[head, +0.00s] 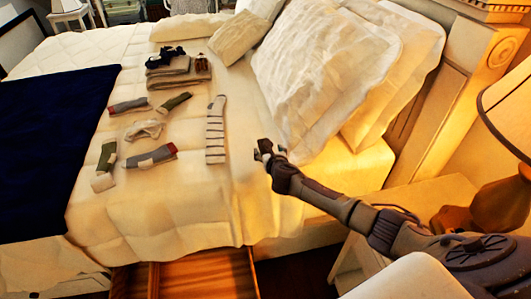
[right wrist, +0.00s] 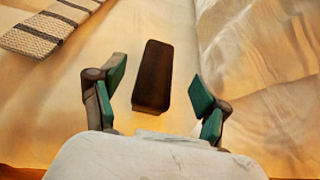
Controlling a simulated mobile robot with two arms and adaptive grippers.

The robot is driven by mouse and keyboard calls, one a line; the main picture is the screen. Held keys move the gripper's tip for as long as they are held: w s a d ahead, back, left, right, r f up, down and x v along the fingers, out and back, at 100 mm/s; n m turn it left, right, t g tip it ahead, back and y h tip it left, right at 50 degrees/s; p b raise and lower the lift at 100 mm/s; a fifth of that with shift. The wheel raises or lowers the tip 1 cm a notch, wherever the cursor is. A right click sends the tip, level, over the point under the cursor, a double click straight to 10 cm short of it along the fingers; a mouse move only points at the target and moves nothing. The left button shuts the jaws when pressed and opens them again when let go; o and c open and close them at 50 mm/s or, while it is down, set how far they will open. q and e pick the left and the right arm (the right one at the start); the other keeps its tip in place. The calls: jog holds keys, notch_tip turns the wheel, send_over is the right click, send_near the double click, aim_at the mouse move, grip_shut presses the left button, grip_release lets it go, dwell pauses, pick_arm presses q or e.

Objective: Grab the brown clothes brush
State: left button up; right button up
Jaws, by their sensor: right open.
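The brown clothes brush (right wrist: 153,77) is a dark brown oblong block lying on the pale bed cover in the right wrist view. My right gripper (right wrist: 159,88) is open, with its green-padded fingers on either side of the brush in that view and a gap on both sides. I cannot tell how far above the brush it is. In the head view the right gripper (head: 266,155) is over the bed near the pillows; I cannot clearly tell the brush from the dark gripper there. My left gripper is not in view.
A striped sock (head: 215,130) lies left of the right gripper, with several other socks further left. Folded clothes (head: 180,72) lie at the back. Large pillows (head: 325,70) stand close by on the right. A lamp (head: 508,110) and an open wooden drawer (head: 205,275) are nearby.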

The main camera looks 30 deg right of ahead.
jog(key=x, duration=0.2)
jog(key=b+x, duration=0.1)
jog(key=x, duration=0.1)
jog(key=shift+s+a+f, duration=0.15)
jog(key=shift+f, duration=0.1)
jog(key=shift+w+f, duration=0.1)
jog(key=shift+w, duration=0.25)
jog(key=c, duration=1.3)
